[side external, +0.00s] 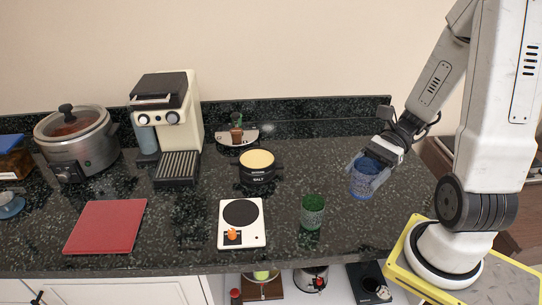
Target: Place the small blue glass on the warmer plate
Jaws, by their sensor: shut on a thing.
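A small blue glass (361,186) is at the right part of the dark counter, and my gripper (370,172) is shut on it from above. The glass looks close to upright; I cannot tell whether its base touches the counter. The warmer plate (257,236) is a white unit with a round black plate and an orange knob. It lies near the counter's front edge, left of my gripper, and its black plate is bare. A green glass (312,211) stands between the warmer plate and the blue glass.
A black pot marked SALT (257,167) stands behind the warmer. A coffee machine (168,120), a slow cooker (77,140) and a red board (106,226) are to the left. A small stand (236,136) is at the back. Counter right of the pot is clear.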

